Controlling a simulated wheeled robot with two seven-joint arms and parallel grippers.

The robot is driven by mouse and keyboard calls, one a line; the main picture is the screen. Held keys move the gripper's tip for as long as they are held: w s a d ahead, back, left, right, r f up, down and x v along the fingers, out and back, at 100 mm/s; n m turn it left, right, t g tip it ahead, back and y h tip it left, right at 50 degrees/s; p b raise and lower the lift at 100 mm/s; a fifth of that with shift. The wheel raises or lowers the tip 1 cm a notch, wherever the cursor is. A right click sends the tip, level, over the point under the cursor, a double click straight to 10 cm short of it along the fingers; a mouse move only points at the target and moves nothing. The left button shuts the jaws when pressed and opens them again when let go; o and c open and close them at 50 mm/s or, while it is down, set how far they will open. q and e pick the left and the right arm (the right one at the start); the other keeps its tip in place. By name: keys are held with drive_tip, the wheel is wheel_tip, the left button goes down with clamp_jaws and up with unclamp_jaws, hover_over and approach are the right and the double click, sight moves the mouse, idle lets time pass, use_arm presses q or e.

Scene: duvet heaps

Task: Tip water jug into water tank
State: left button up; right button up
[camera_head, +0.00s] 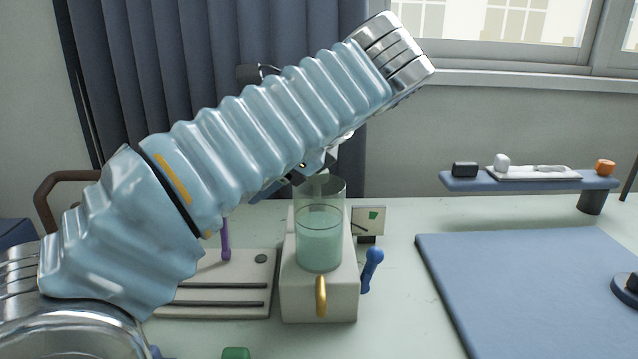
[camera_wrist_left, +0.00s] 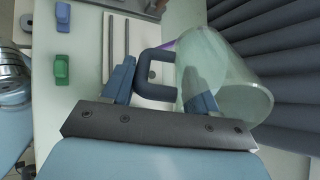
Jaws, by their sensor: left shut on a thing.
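The water tank (camera_head: 320,240) is a clear cylinder holding pale green water, on a cream dispenser base with a gold tap (camera_head: 321,296). In the left wrist view, the water jug (camera_wrist_left: 225,85) is a clear, greenish cylinder with a dark blue loop handle (camera_wrist_left: 150,75). My left gripper (camera_wrist_left: 162,92) is shut on this handle, with one finger partly behind the jug's wall. The jug's exact tilt is unclear. My right gripper is in neither view.
A cream slotted rack (camera_head: 225,285) with a purple peg lies left of the dispenser. A blue-handled item (camera_head: 372,265) and a small card stand (camera_head: 368,222) are at its right. A blue mat (camera_head: 540,285) covers the right; a raised shelf (camera_head: 530,181) stands behind it.

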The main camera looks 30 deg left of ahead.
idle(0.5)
use_arm(q)
drive_tip(key=shift+f+y, duration=0.45)
drive_tip(key=shift+y, duration=0.55)
idle(1.4)
drive_tip(key=shift+r+y, duration=0.1)
drive_tip(key=shift+y, duration=0.3)
idle(0.6)
drive_tip(key=h, duration=0.4)
drive_tip(key=shift+a+r, duration=0.1)
drive_tip(key=shift+h, duration=0.4)
drive_tip(key=shift+s+a+f+t+h, duration=0.15)
drive_tip(key=shift+a+f+h, duration=0.6)
drive_tip(key=shift+h, duration=0.7)
drive_tip(key=shift+a+f+t+h, duration=0.2)
drive_tip(key=shift+a+f+h, duration=0.2)
drive_tip(key=shift+a+h, duration=0.8)
drive_tip(key=shift+s+a+f+t+h, duration=0.15)
drive_tip(key=shift+a+f+h, duration=0.45)
drive_tip(key=shift+h, duration=1.15)
